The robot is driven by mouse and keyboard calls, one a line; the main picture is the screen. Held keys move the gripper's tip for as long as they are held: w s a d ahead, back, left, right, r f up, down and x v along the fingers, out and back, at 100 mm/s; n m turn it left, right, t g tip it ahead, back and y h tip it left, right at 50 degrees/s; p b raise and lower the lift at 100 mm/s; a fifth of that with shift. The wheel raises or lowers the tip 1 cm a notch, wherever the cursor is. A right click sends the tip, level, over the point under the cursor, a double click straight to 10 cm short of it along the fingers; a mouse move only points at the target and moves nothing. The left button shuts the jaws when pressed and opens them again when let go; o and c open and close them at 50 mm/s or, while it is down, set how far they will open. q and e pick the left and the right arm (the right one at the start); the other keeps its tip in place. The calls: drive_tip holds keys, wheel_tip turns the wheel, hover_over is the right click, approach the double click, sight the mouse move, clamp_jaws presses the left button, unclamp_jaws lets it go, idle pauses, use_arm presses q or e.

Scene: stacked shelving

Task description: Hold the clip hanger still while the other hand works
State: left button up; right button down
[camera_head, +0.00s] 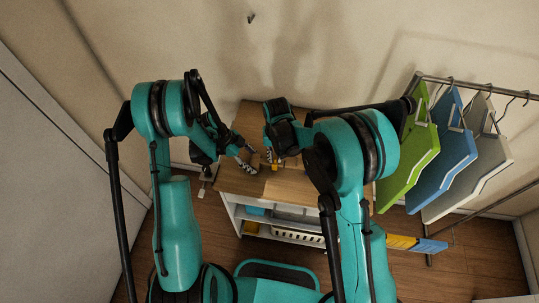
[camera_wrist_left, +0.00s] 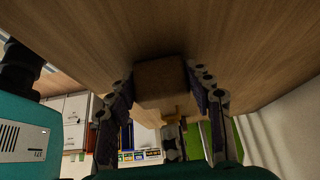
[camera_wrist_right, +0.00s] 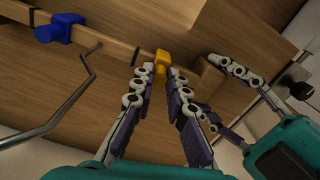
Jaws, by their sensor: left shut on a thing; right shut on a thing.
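The clip hanger is a thin wooden bar (camera_wrist_right: 118,40) with a bent metal hook (camera_wrist_right: 86,72), a blue clip (camera_wrist_right: 60,28) and a yellow clip (camera_wrist_right: 161,60). It lies along the wooden tabletop (camera_head: 240,185). My left gripper (camera_head: 250,163) is shut on a square wooden block (camera_wrist_left: 160,80), which looks like the hanger's end; its join to the bar is not clear. My right gripper (camera_wrist_right: 155,74) is shut on the yellow clip, close beside my left gripper (camera_wrist_right: 222,68). In the head view my arms hide most of the hanger.
Green (camera_head: 410,170), blue (camera_head: 442,165) and grey (camera_head: 470,180) pieces hang from a metal rail (camera_head: 475,87) at the right. Below the tabletop, a shelf holds a white slotted basket (camera_head: 297,236). A wall stands close behind. Wooden floor (camera_head: 445,275) shows at the lower right.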

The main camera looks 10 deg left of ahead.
sight(275, 157)
drive_tip(key=c, duration=1.5)
unclamp_jaws()
wheel_tip(275, 157, up, 12)
drive_tip(key=shift+c, duration=0.3)
